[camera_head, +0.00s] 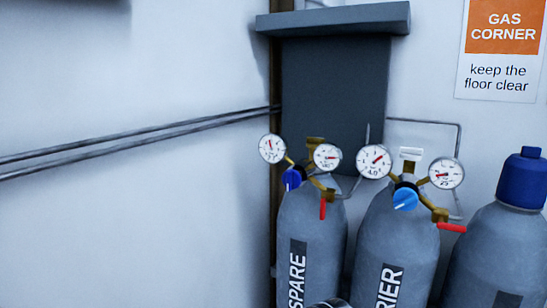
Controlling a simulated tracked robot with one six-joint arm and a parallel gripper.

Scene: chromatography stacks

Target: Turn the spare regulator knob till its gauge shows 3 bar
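The spare cylinder (310,235) is grey and labelled SPARE. Its brass regulator on top carries a dark blue knob (292,179) with a pale pointer mark facing down. A left round gauge (272,148) has a red needle pointing up, slightly left; its numbers are too small to read. A right gauge (327,157) on the same regulator has a needle lying nearly level. A red lever (323,208) hangs down below it. My gripper is not in view.
The neighbouring cylinder, label partly showing "RIER" (388,287), has a lighter blue knob (405,197), two gauges and a sideways red lever (452,227). A blue-capped cylinder (522,180) stands right. Pipes (140,138) run along the wall. A rounded metallic piece shows at the bottom edge.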

